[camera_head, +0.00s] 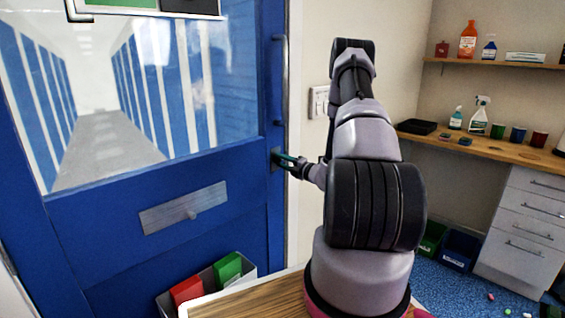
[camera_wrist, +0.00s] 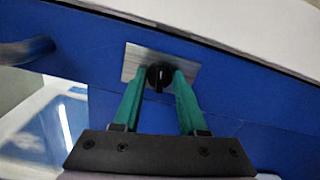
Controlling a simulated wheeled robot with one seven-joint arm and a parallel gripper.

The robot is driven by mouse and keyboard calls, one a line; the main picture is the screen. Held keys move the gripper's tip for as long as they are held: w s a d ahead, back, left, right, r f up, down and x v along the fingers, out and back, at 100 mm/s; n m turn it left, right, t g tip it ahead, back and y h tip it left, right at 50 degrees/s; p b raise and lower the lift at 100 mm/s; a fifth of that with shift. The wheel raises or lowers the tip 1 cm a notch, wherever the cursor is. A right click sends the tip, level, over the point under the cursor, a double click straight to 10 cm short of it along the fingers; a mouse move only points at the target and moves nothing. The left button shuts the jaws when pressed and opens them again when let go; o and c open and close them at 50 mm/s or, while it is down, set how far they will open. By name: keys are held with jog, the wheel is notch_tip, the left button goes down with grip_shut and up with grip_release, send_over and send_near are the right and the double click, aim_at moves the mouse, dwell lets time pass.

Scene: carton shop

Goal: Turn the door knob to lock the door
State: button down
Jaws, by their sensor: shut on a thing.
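The blue door (camera_head: 110,225) with a large window fills the left of the head view. Its dark round knob (camera_wrist: 159,77) sits on a metal plate (camera_wrist: 133,62) near the door's edge in the wrist view. My gripper (camera_wrist: 160,75) has its two green fingers on either side of the knob, shut on it. In the head view my gripper (camera_head: 284,160) reaches the plate at the door's right edge. The knob itself is hidden there by the fingers. A pale line on the knob's face looks roughly upright in the wrist view.
A vertical door handle (camera_head: 281,80) is above the knob; a metal mail plate (camera_head: 184,208) is lower left. A light switch (camera_head: 318,102) is on the wall. A bin (camera_head: 249,272) with red and green items stands below. A wooden counter (camera_head: 500,150) is at the right.

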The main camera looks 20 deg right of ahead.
jog(key=shift+a+m, duration=0.25)
jog(key=shift+m, duration=0.75)
jog(key=shift+r, duration=0.1)
jog(key=shift+c, duration=2.2)
grip_release()
jog(key=shift+d, duration=0.1)
jog(key=shift+s+d, duration=0.1)
jog(key=shift+s, duration=0.1)
jog(key=v, duration=1)
jog(key=shift+s, duration=0.25)
jog(key=shift+r, duration=0.1)
